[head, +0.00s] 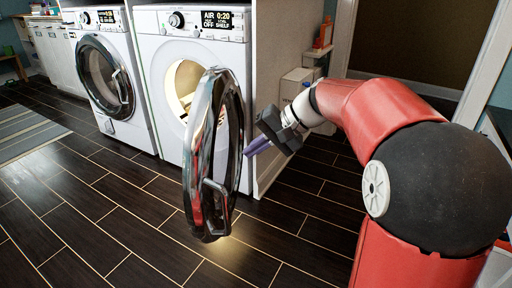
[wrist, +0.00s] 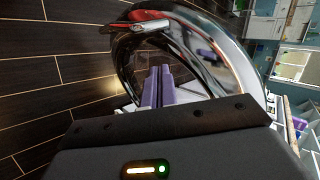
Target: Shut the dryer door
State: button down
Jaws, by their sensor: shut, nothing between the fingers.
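The dryer (head: 178,78) is the white machine on the right of the pair, with "AIR 0:20" on its display. Its round door (head: 236,130) with a chrome rim stands wide open, swung out toward me, so the lit drum shows behind it. The door handle (head: 216,203) is on its near edge. My gripper (head: 248,152) is shut and empty, just right of the door on its outer side. In the wrist view the purple fingers (wrist: 157,88) point at the door's glass and rim (wrist: 208,48). I cannot tell whether they touch it.
A second white machine (head: 113,85) with a closed round door stands to the left. A panel wall (head: 275,85) flanks the dryer on the right, with white containers (head: 296,82) beyond it. The dark plank floor (head: 110,220) in front is clear. A striped rug (head: 27,132) lies far left.

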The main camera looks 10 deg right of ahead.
aim_at(209, 168)
jog(key=a+f, duration=0.1)
jog(key=a, duration=0.1)
jog(key=w+a+f, duration=0.1)
jog(key=a+f, duration=0.1)
jog(key=a, duration=0.1)
jog(key=w+a+f, duration=0.1)
jog(key=a, duration=0.1)
jog(key=shift+a+f, duration=0.15)
jog(key=shift+a, duration=0.1)
jog(key=shift+w+a, duration=0.15)
jog(key=shift+a, duration=0.25)
jog(key=shift+a, duration=0.1)
